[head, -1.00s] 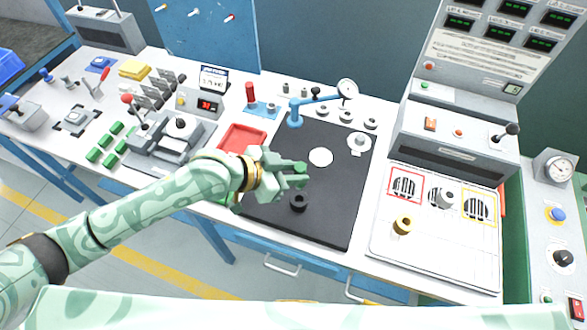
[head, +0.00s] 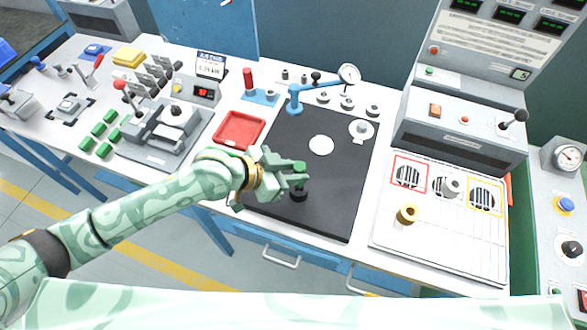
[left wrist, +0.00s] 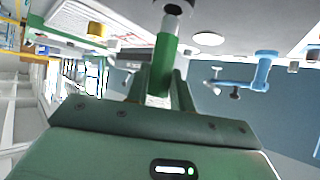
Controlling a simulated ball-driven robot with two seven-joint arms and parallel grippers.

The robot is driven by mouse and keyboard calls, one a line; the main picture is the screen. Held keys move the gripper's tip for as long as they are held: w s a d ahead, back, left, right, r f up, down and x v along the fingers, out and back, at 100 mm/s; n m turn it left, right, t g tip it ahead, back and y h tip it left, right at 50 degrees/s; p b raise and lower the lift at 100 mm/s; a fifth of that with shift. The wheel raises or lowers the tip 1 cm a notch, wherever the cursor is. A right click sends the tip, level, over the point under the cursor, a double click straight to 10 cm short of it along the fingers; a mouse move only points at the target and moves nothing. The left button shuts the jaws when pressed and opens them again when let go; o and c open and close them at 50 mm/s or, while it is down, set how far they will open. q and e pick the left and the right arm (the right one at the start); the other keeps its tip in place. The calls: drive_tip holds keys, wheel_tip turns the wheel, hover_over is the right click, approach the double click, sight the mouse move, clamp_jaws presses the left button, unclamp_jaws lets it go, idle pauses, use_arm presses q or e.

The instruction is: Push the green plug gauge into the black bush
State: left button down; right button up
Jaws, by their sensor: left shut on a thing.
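My left gripper (head: 296,178) is shut on the green plug gauge (head: 299,166), which is upright above the black mat (head: 338,205). The black bush (head: 299,196) stands on the mat directly below the gauge. In the left wrist view the gauge's green handle (left wrist: 161,62) sits between the fingers (left wrist: 160,92). Its silver end (left wrist: 173,9) points at the black bush (left wrist: 188,6), which is cut off by the top edge. The silver end is at the bush's mouth; I cannot tell whether it has entered. My right gripper is not in view.
A red tray (head: 240,131) lies left of the mat. A blue dial-gauge stand (head: 295,103) is at the mat's back edge. A brass ring (head: 407,214) sits on the white panel (head: 432,240) at right. The mat right of the bush is clear.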

use_arm(q)
drive_tip(key=shift+f+b, duration=0.55)
drive_tip(key=shift+f, duration=0.3)
drive_tip(key=shift+f+b, duration=0.4)
drive_tip(key=shift+f, duration=0.3)
idle(0.6)
drive_tip(key=c, duration=1.1)
unclamp_jaws()
drive_tip(key=p+v, duration=0.2)
drive_tip(key=v, duration=1.4)
drive_tip(key=shift+s+a, duration=0.1)
drive_tip(key=shift+a, duration=0.05)
